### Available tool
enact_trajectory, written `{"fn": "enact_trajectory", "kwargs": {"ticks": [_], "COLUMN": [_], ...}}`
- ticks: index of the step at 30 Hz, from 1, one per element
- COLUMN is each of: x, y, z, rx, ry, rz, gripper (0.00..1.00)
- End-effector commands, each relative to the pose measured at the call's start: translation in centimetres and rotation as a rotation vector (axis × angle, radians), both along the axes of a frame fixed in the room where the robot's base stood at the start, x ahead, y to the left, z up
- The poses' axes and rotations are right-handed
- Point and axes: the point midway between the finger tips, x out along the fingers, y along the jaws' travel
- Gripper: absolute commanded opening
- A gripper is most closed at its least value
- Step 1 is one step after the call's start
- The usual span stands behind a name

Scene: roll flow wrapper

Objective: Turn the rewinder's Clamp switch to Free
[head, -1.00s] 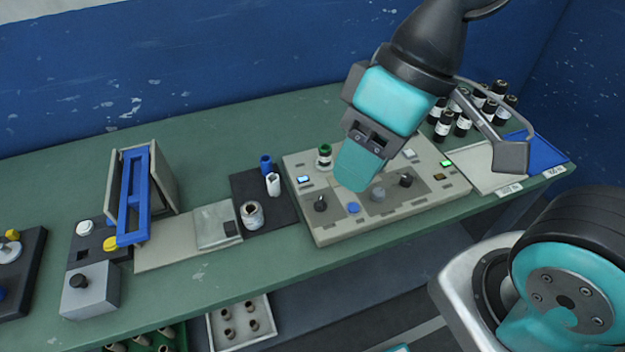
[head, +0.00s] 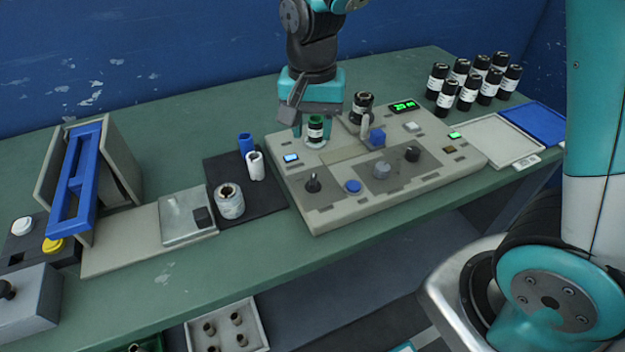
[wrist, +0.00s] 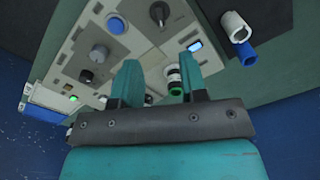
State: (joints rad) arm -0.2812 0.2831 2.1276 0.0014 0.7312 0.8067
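The rewinder (head: 330,213) is a beige panel unit on the green table. Its front carries a dark knob (head: 312,184) at left, a blue button (head: 352,187), a grey knob (head: 381,171) and a black knob (head: 412,154). The labels are too small to tell which is Clamp. A small dark roll with a white label and green top (head: 316,130) stands upright at its back left. My gripper (head: 308,122) is lowered at this roll. In the wrist view my gripper (wrist: 160,68) has its fingers apart, with the roll (wrist: 174,76) nearer the right finger; contact is unclear.
Several dark rolls (head: 468,92) stand at the back right beside a white tray (head: 505,140) and a blue one (head: 540,122). Left are a dark mat (head: 265,205) with rolls and a blue-framed stand (head: 75,185).

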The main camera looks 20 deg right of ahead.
Motion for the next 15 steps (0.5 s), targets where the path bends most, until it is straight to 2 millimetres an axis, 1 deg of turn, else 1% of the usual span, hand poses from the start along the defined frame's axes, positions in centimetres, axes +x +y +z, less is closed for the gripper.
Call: {"fn": "enact_trajectory", "kwargs": {"ticks": [1, 9, 12, 15], "x": [-0.1, -0.2, -0.2, -0.1], "y": [0.0, 0.0, 0.0, 0.0], "z": [-1.4, -7.6, -9.5, -11.0], "rx": [-0.002, -0.001, -0.001, 0.001], "ry": [0.007, 0.006, 0.005, 0.003], "rz": [0.001, 0.002, 0.002, 0.002], "gripper": [0.39, 0.39, 0.39, 0.39]}}
